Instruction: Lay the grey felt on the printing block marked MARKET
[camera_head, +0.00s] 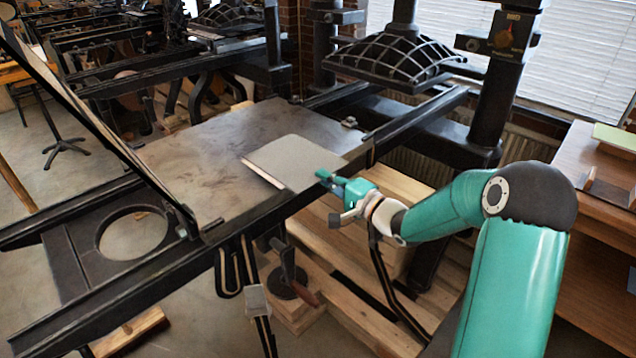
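A flat grey sheet, which looks like the grey felt (300,158), lies near the front right edge of the dark press bed (200,150). A pale, wood-coloured strip (263,174) shows along its left front edge, perhaps the side of a block beneath it. No MARKET lettering is readable, so I cannot confirm the printing block. My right gripper (330,181) is at the sheet's right front corner, with its teal fingertips close to or touching that edge. Whether it grips the sheet is too small to tell. My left gripper is not in view.
A raised dark frame (95,115) slants up at the left of the bed. The press's ribbed domed head (395,62) and dark column (497,75) stand behind. Dark rails (290,205) border the bed. A wooden table (590,180) is at right. The bed's left part is clear.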

